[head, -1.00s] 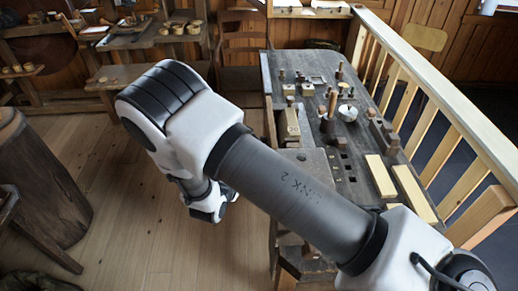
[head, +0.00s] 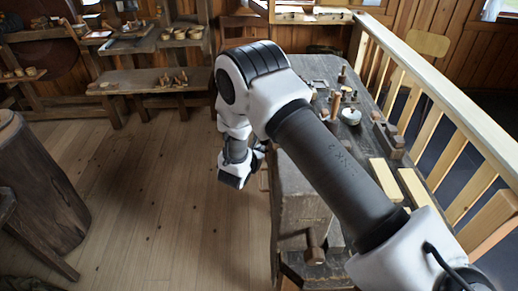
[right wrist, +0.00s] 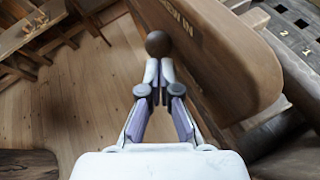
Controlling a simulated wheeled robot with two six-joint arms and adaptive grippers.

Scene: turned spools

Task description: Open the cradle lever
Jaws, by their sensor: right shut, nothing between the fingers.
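A dark round knob (right wrist: 158,44) shows in the right wrist view just past my right fingertips. It may be the end of the cradle lever, but its stem is hidden, and I cannot tell whether the fingers touch it. My right gripper (right wrist: 158,72) is shut with nothing between its fingers. Beside it on the right is a thick wooden board (right wrist: 225,55) with dark lettering ending in "IN". In the head view my right arm covers part of the bench, and the fingers are not clear there. My left gripper is not in view.
The dark workbench (head: 304,190) holds small turned parts and two pale wood strips (head: 388,178) behind my arm. A pale railing (head: 440,95) runs along its right side. A thick stump (head: 40,195) stands at left. The floor (head: 150,190) between is clear.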

